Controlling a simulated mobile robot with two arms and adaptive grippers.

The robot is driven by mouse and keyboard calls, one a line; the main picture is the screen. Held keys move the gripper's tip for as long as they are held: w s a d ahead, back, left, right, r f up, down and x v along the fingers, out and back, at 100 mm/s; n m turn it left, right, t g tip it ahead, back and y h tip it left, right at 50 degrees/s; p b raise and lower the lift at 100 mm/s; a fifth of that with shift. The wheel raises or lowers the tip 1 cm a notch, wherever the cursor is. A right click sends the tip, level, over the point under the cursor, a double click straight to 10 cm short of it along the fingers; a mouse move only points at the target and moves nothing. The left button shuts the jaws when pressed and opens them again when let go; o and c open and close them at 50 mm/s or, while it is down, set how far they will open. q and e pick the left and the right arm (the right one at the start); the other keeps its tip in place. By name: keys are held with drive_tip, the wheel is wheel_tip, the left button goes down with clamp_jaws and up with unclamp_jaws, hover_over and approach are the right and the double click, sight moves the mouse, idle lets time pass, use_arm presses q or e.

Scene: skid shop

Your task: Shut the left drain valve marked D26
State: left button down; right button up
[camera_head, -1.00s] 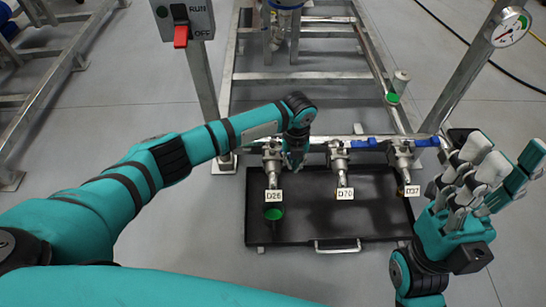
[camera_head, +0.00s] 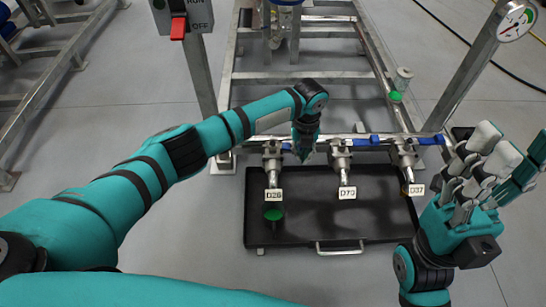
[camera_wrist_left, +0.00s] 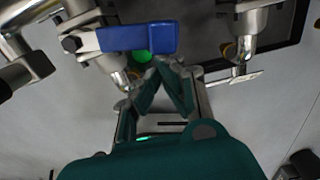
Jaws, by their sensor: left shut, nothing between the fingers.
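The D26 drain valve (camera_head: 272,158) is the leftmost of three valves on the rail, its tag (camera_head: 273,195) hanging below. Its blue lever (camera_wrist_left: 140,38) lies crosswise, pointing right from the valve body in the left wrist view; in the head view only a bit of blue (camera_head: 286,146) shows beside my gripper. My left gripper (camera_head: 303,157) is shut and empty, just right of D26. In the left wrist view its fingertips (camera_wrist_left: 166,62) meet just below the lever; I cannot tell whether they touch it. My right gripper (camera_head: 482,160) hangs at the right, its opening unclear.
Valves D70 (camera_head: 341,158) and D37 (camera_head: 405,155) stand to the right, with blue levers pointing right. A switch post (camera_head: 200,80) stands at the left.

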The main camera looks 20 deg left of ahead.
use_arm(q)
drive_tip(key=shift+w+d, duration=0.1)
drive_tip(key=shift+w, duration=0.2)
